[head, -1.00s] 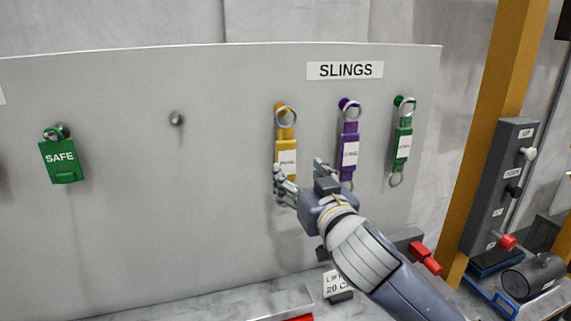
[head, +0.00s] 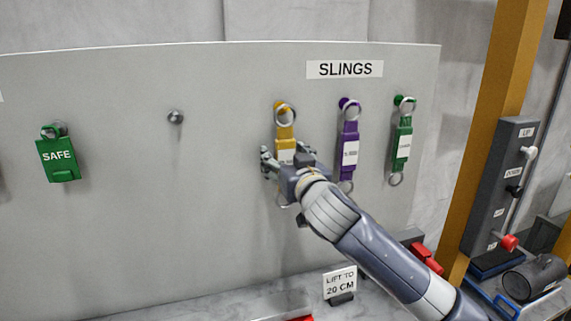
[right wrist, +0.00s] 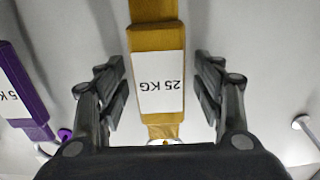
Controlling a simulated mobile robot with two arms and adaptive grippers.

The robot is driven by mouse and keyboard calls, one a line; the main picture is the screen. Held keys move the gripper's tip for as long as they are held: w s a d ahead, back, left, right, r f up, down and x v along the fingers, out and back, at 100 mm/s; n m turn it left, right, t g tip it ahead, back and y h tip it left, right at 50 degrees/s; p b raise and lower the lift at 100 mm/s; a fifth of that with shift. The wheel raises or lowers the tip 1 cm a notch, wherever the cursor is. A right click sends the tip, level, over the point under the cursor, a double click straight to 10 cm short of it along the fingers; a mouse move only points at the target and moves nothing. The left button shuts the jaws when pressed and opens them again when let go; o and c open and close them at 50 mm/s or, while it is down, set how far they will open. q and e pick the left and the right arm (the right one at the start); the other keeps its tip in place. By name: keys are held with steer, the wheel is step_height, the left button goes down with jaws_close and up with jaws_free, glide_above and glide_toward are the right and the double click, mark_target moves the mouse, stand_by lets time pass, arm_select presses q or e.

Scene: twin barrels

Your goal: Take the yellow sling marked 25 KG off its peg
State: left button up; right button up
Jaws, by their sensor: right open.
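The yellow sling (head: 284,134) hangs by its top ring on a yellow peg on the grey board in the head view. In the right wrist view the yellow sling (right wrist: 155,55) shows its white label (right wrist: 156,82) reading 25 KG, upside down. My right gripper (head: 283,157) is in front of the sling's lower part and hides some of it. In the right wrist view my right gripper (right wrist: 162,85) is open, with one finger on each side of the label and gaps between. My left gripper is not in view.
A purple sling (head: 349,140) hangs close to the right, with a green sling (head: 403,138) beyond it. A bare peg (head: 176,117) and a green SAFE tag (head: 58,158) are to the left. A LIFT TO 20 CM sign (head: 340,283) stands below.

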mark_target(287, 153)
steer(key=c, duration=1.3)
steer(key=shift+o, duration=0.2)
steer(key=shift+r, duration=0.25)
steer(key=shift+s+p, duration=0.1)
steer(key=shift+p, duration=0.2)
steer(key=shift+s+d+r+p, duration=0.15)
steer(key=shift+s+d+p, duration=0.05)
steer(key=shift+s, duration=0.35)
steer(key=shift+s+d+r+p, duration=0.2)
steer(key=shift+s, duration=0.4)
steer(key=shift+s+d+r+p, duration=0.15)
steer(key=shift+s+d+p, duration=0.05)
steer(key=shift+s, duration=0.35)
steer(key=p+v, duration=0.1)
steer(key=v, duration=0.6)
